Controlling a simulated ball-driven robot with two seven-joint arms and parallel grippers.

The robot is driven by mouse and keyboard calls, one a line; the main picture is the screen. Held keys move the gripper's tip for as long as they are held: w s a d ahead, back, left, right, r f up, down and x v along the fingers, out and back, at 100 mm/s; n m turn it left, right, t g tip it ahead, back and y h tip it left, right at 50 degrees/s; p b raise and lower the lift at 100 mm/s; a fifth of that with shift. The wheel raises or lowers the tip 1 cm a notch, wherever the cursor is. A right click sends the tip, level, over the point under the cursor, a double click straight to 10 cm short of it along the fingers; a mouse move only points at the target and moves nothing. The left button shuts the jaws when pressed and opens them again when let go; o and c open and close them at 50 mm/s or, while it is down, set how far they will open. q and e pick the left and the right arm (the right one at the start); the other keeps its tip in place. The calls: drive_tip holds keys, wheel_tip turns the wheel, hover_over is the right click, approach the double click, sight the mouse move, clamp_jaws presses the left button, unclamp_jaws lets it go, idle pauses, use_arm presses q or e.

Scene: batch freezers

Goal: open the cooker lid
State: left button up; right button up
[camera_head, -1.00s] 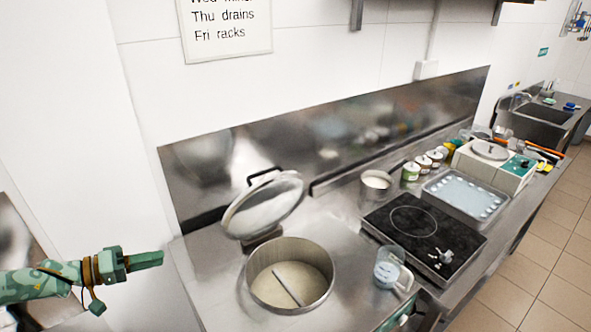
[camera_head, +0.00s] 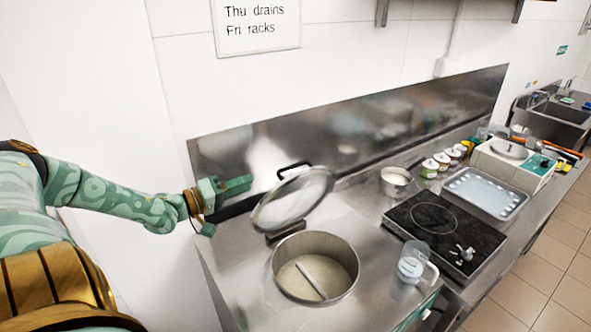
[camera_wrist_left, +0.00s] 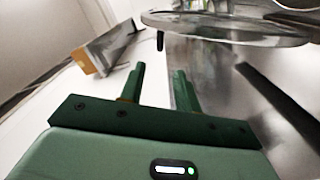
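The cooker (camera_head: 353,262) is an open round steel pot set into the counter, with pale contents and a light bar inside. Its round lid (camera_head: 291,199) stands tilted up behind the opening, with a dark handle (camera_head: 295,169) at its top edge. My left gripper (camera_head: 238,184) is just left of the lid, apart from it and empty. In the left wrist view, the two fingers of my left gripper (camera_wrist_left: 158,75) are apart, and the lid's rim (camera_wrist_left: 225,37) crosses the upper right. My right gripper is not in view.
A clear measuring jug (camera_head: 411,266) stands right of the cooker, near the counter's front edge. A black hob (camera_head: 446,228), a steel pot (camera_head: 395,180), several jars and a tray (camera_head: 486,193) are farther right. A steel backsplash (camera_head: 345,140) runs behind the counter.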

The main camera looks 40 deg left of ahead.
use_arm(q)
drive_tip(key=b, duration=0.3)
approach(286, 169)
drive_tip(key=w, duration=0.4)
drive_tip(key=x, duration=0.6)
drive_tip(key=shift+d+f+b, duration=0.15)
drive_tip(key=shift+d+b, duration=0.15)
drive_tip(key=shift+d, duration=0.05)
drive_tip(key=shift+x, duration=0.9)
drive_tip(key=shift+f, duration=0.1)
clamp_jaws()
